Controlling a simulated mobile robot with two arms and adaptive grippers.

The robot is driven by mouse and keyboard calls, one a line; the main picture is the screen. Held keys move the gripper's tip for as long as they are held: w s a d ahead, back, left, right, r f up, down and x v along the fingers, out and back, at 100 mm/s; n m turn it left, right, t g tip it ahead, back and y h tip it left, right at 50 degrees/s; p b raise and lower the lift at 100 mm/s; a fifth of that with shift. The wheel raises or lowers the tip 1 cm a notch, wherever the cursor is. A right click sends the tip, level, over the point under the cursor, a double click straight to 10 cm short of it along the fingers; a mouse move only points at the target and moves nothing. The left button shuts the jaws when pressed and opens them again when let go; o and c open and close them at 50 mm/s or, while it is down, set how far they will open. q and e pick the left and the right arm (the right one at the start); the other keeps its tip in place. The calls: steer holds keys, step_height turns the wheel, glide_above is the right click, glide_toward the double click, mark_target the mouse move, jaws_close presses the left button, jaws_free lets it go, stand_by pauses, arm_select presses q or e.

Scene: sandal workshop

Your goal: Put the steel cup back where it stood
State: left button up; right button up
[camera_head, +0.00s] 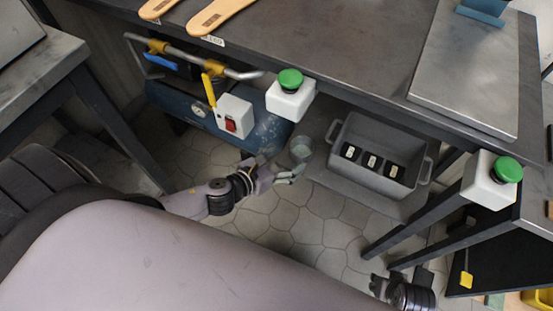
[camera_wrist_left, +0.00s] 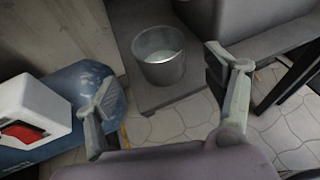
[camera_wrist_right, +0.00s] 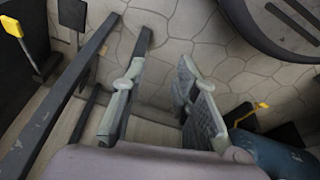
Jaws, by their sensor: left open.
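The steel cup (camera_head: 300,148) stands upright on a low grey shelf under the bench, between the blue compressor and the grey crate. It also shows in the left wrist view (camera_wrist_left: 160,58), seen from above, and it looks empty. My left gripper (camera_head: 287,172) is open just in front of the cup, and the cup is beyond its fingertips, apart from them. In the left wrist view the fingers (camera_wrist_left: 165,78) are spread wide with nothing between them. My right gripper (camera_head: 378,284) is low at the bottom right, far from the cup. Its fingers (camera_wrist_right: 158,75) are apart and empty in the right wrist view.
The grey crate (camera_head: 338,131) with several black labelled items stands right of the cup. The blue compressor (camera_head: 268,130) is on the left. The bench top (camera_head: 330,40) overhangs above, with green-button boxes on its edge. Table legs (camera_head: 410,215) stand near my right gripper.

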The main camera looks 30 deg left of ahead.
arm_select(q)
steer(key=s+a+f+n+g+y, duration=0.4)
steer(key=a+n, duration=0.3)
steer(key=n, duration=1.1)
steer(key=s+d+f+n+g, duration=0.2)
steer(key=s+f+n, duration=0.3)
steer(key=n, duration=0.4)
steer(key=s+d+f+n+g, duration=0.2)
steer(key=s+f+n+g, duration=0.2)
steer(key=s+n, duration=0.3)
steer(key=f+n, duration=0.1)
steer(key=n, duration=0.2)
steer(key=shift+s+d, duration=0.15)
steer(key=shift+d, duration=0.1)
